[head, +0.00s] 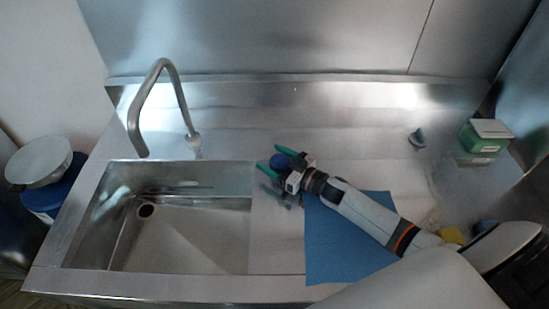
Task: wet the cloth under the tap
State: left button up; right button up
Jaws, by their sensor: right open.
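The tap (163,92) is a grey bent spout that rises behind the steel sink (185,230) and points down over its back left part. No water shows from it. My right gripper (276,160), with green fingers, is open just right of the sink's back right corner. A small dark blue rounded lump (281,161) is between its fingers; whether they touch it, and whether it is a bunched cloth, I cannot tell. A flat blue sheet (340,255), cloth or mat, lies on the counter under my right forearm, which hides part of it. My left gripper is out of view.
A green box with a grey top (484,137) and a small grey conical object (417,138) stand at the back right. A yellow item (452,235) lies at the right, partly hidden by my arm. A round pale lid (39,160) sits left of the sink.

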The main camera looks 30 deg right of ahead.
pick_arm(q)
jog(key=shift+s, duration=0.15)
pick_arm(e)
jog(key=shift+c, duration=0.5)
jog(key=c, duration=0.9)
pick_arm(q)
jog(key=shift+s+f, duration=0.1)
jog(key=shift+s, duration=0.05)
